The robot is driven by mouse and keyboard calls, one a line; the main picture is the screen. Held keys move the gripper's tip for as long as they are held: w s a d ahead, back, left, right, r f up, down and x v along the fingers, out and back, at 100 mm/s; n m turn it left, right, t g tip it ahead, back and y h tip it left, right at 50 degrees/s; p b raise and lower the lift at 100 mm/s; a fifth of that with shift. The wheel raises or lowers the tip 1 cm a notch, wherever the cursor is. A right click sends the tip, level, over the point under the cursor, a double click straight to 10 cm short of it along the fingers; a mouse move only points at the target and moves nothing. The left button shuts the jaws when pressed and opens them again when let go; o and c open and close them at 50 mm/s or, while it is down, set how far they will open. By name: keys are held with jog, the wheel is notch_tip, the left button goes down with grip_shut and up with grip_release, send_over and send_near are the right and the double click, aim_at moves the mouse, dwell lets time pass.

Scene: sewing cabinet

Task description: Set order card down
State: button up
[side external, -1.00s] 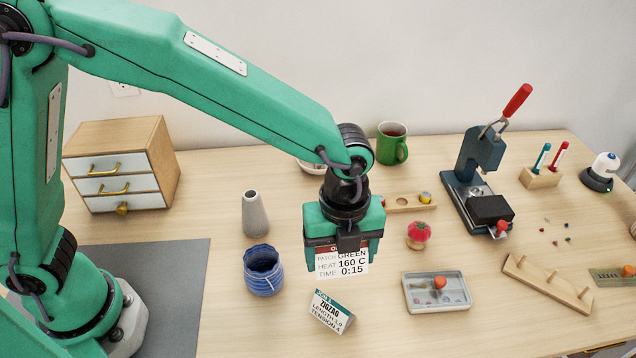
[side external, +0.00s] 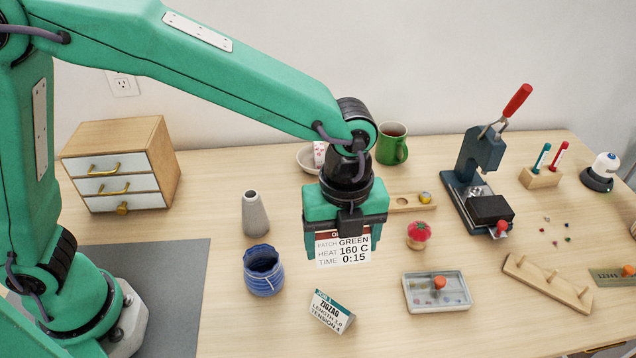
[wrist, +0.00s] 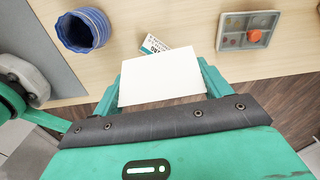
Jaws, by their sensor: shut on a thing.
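The order card (side external: 343,250) reads PATCH GREEN, HEAT 160 C, TIME 0:15. My gripper (side external: 346,228) is shut on its top edge and holds it upright above the table, a little behind a second card. In the wrist view the order card's blank white back (wrist: 160,77) lies between the fingers of my gripper (wrist: 161,84). The second card (side external: 331,311), marked ZIGZAG, LENGTH and TENSION, stands on the table. It is partly hidden behind the held card in the wrist view (wrist: 153,43).
A blue ribbed pot (side external: 264,271) and grey vase (side external: 255,213) stand to the left. A red pincushion (side external: 418,232) and a grey tray with an orange knob (side external: 410,292) are to the right. A dark press (side external: 466,181) stands farther right. Bare wood surrounds the ZIGZAG card.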

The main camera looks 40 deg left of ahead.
jog(key=shift+w+a+r, duration=0.15)
jog(key=shift+a+r, duration=0.1)
jog(key=shift+r, duration=0.25)
jog(key=shift+w+a+r, duration=0.15)
jog(key=shift+a+r, duration=0.1)
jog(key=shift+r, duration=0.25)
jog(key=w+a+n, duration=0.4)
jog(key=w+a, duration=0.1)
jog(key=a, duration=0.4)
jog(key=n, duration=0.9)
send_over(206, 174)
notch_tip(206, 174, down, 12)
jog(key=shift+f, duration=2.05)
jog(key=shift+f, duration=0.15)
